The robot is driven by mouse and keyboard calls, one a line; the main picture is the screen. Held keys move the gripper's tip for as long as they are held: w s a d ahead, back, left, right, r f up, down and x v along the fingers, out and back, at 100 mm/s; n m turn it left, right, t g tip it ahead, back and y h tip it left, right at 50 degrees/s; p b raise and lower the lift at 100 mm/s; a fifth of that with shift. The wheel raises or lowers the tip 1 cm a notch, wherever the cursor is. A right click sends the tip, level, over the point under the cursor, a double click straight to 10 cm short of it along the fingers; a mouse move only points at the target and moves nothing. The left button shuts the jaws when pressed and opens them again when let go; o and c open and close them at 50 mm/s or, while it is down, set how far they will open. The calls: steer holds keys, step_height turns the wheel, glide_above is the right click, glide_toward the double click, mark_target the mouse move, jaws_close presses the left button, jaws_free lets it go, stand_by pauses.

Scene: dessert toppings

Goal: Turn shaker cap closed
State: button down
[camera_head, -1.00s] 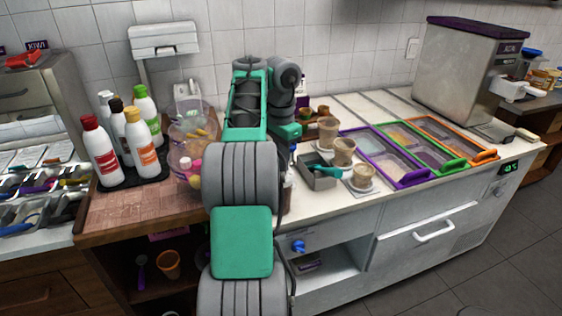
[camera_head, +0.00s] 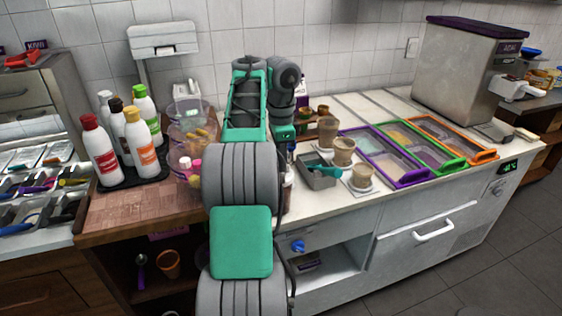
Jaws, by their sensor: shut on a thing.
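My gripper (camera_head: 291,151) shows only as a small dark part below my green wrist, at the right edge of my arm. It is shut on the shaker cap, but the fingertips and the cap are too small and covered to make out. A thin strip of a pale and brown container, seemingly the shaker (camera_head: 289,178), shows below it on the white counter. My forearm hides most of it, so I cannot see how the cap sits.
A grey metal bin (camera_head: 318,178) with a teal scoop stands just right of my gripper, with several filled cups (camera_head: 343,150) beside it. Coloured topping trays (camera_head: 405,181) lie further right. Clear bowls (camera_head: 187,145) and sauce bottles (camera_head: 102,155) stand left of my arm.

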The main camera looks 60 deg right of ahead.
steer(key=c, duration=1.5)
jaws_free()
step_height(320, 180, up, 8)
steer(key=p, duration=0.7)
steer(key=shift+f, duration=0.1)
